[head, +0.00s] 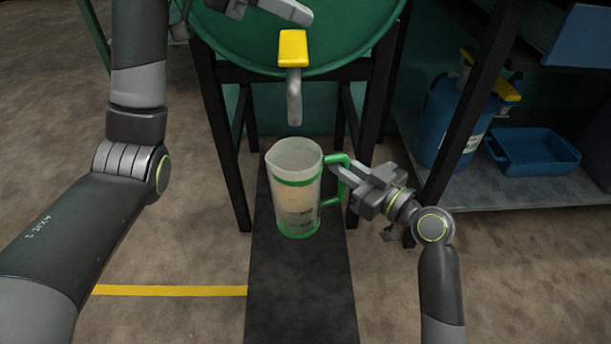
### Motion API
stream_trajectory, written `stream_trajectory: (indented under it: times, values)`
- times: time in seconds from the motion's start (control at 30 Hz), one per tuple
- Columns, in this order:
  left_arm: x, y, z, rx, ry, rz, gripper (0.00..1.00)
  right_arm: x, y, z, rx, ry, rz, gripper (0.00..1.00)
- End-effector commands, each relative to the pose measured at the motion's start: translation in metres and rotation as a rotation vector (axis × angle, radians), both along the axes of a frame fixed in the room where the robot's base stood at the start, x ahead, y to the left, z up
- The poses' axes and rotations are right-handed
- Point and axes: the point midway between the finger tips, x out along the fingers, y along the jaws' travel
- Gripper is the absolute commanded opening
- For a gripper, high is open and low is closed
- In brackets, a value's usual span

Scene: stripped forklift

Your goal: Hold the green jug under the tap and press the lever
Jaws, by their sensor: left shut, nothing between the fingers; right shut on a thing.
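The jug (296,200) is clear and whitish with green bands and a green handle. It looks upright, its open top just below the tap's grey spout (294,98). My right gripper (342,172) is shut on the jug's green handle from the right. The tap's yellow lever (292,48) sits above the spout, on the front of a green drum (360,35). My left gripper (305,15) is shut and empty, just above the lever in the picture; I cannot tell whether they touch. I cannot tell whether the jug holds liquid.
The drum stands on a dark frame with legs (221,140) on both sides of the jug. A black strip (300,300) runs along the floor below. At right, a shelf (530,185) holds a blue container (445,125) and a blue tray (535,155).

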Motion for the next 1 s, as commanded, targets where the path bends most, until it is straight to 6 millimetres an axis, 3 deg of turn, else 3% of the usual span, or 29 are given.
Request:
stream_trajectory:
  times: [0.6,1.0]
  values:
    - [0.0,0.0,-0.005,0.0,0.0,0.0,0.0,-0.045,0.0,-0.004,0.006,-0.003,0.0,0.0]
    - [0.0,0.0,-0.005,0.0,0.0,0.0,0.0,-0.051,0.0,-0.004,0.004,-0.003,0.0,0.0]
